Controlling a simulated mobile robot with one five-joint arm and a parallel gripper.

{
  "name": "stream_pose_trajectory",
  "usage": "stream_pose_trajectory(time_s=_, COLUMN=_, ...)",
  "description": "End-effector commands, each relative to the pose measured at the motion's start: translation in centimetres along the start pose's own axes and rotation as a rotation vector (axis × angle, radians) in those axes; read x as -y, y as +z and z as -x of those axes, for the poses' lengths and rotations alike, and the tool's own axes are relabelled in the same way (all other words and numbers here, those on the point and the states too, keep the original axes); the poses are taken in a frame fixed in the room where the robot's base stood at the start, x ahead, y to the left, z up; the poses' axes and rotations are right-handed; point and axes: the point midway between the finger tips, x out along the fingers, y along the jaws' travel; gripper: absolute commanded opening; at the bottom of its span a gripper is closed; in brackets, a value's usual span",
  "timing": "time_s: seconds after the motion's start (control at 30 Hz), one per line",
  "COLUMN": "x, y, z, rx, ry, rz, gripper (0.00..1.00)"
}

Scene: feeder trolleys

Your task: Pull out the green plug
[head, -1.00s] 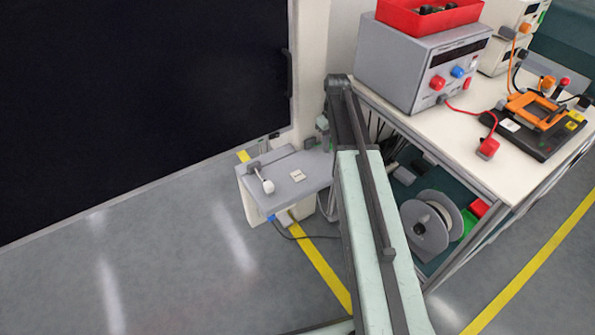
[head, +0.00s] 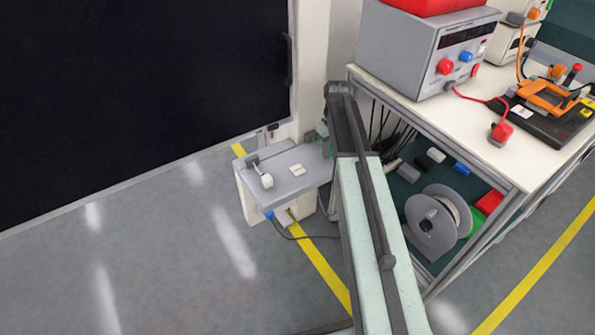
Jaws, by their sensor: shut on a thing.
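A small grey-topped feeder trolley (head: 296,186) stands on the floor left of the bench. My gripper (head: 324,143) is at the trolley's far right corner, mostly hidden behind my dark wrist and pale arm. It is small and dark here, and its fingers do not show clearly. A small bit of green (head: 321,132) shows at the gripper and looks like part of the green plug. The gripper is shut on it. The plug's socket and whether the plug still sits in it are hidden.
A white lever knob (head: 267,181) stands on the trolley top. A blue connector (head: 268,215) and a dark cable (head: 292,236) are at its front. The bench (head: 408,103) stands close on the right, with a reel (head: 431,222) below. Floor at left is clear.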

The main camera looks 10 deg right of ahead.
Motion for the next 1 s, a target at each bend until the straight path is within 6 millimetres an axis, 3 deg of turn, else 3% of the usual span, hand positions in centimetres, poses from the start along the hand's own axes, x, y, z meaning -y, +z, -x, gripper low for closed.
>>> stream_pose_trajectory(time_s=0.1, x=0.0, y=0.0, z=-1.32, rx=0.0, ry=0.0, rz=0.0, gripper=0.0)
stream_pose_trajectory(time_s=0.4, x=0.0, y=0.0, z=-1.3, rx=0.0, ry=0.0, rz=0.0, gripper=0.0)
stream_pose_trajectory(time_s=0.43, x=0.0, y=0.0, z=-1.3, rx=0.0, ry=0.0, rz=0.0, gripper=0.29)
stream_pose_trajectory(time_s=0.5, x=0.0, y=0.0, z=-1.3, rx=0.0, ry=0.0, rz=0.0, gripper=0.49)
stream_pose_trajectory(time_s=0.77, x=0.0, y=0.0, z=-1.3, rx=0.0, ry=0.0, rz=0.0, gripper=0.52)
stream_pose_trajectory(time_s=0.87, x=0.0, y=0.0, z=-1.31, rx=0.0, ry=0.0, rz=0.0, gripper=0.77)
stream_pose_trajectory(time_s=1.0, x=0.0, y=0.0, z=-1.31, rx=0.0, ry=0.0, rz=0.0, gripper=0.77)
